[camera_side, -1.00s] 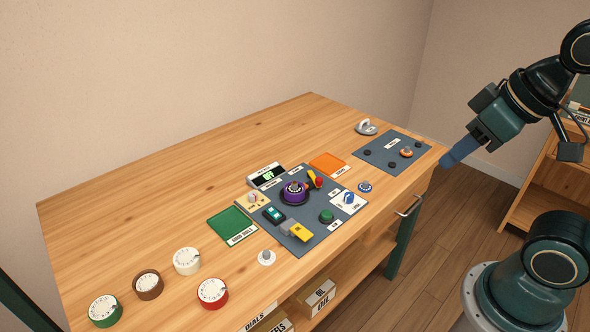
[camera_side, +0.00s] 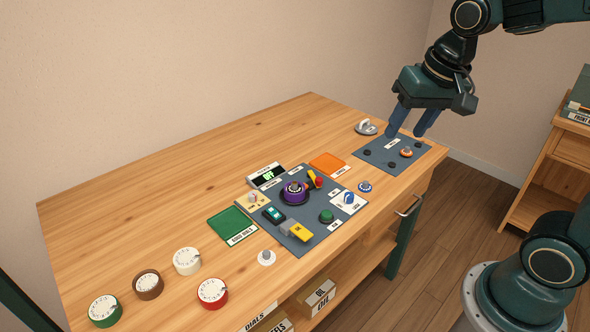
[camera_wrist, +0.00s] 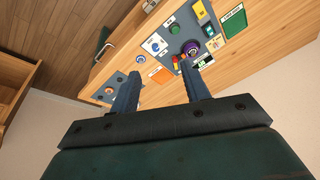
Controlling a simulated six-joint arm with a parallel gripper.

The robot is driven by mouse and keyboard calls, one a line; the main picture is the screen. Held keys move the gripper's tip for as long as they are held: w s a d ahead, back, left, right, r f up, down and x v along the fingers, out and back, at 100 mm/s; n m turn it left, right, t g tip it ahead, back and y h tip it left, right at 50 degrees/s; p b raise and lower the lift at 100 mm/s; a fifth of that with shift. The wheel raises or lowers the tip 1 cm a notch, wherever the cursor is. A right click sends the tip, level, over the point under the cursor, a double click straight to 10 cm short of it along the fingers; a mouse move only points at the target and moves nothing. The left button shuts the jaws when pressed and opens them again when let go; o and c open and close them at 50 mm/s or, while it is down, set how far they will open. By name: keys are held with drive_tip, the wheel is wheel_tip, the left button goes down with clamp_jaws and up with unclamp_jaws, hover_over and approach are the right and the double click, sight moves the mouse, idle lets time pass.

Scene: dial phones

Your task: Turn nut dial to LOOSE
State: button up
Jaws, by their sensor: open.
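A blue knob on a white plate (camera_side: 348,198) sits at the right of the grey middle panel; it looks like the nut dial, but its lettering is too small to read. It also shows in the wrist view (camera_wrist: 155,45), beyond my fingertips. A small pale knob on a yellow plate (camera_side: 252,198) sits at the panel's left edge. My gripper (camera_side: 407,130) is open and empty, high above the far right panel and well away from the blue knob. In the wrist view its two fingers (camera_wrist: 160,72) are spread with nothing between them.
The middle panel also holds a purple dial (camera_side: 295,191), a green button (camera_side: 326,216) and a yellow switch (camera_side: 301,232). A green tray (camera_side: 226,222) and an orange tray (camera_side: 326,160) lie beside it. Several round dials stand at the front left. The table's back left is clear.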

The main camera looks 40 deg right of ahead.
drive_tip(key=w+d+f+m+g, duration=0.25)
drive_tip(key=w+f+m, duration=0.3)
drive_tip(key=w, duration=0.35)
drive_tip(key=m+g, duration=0.1)
drive_tip(key=m, duration=0.3)
hover_over(349, 195)
wheel_tip(349, 195, down, 10)
drive_tip(key=shift+d+f, duration=0.1)
drive_tip(key=shift+f, duration=0.05)
wheel_tip(349, 195, down, 14)
drive_tip(key=shift+r, duration=0.25)
drive_tip(key=c, duration=1)
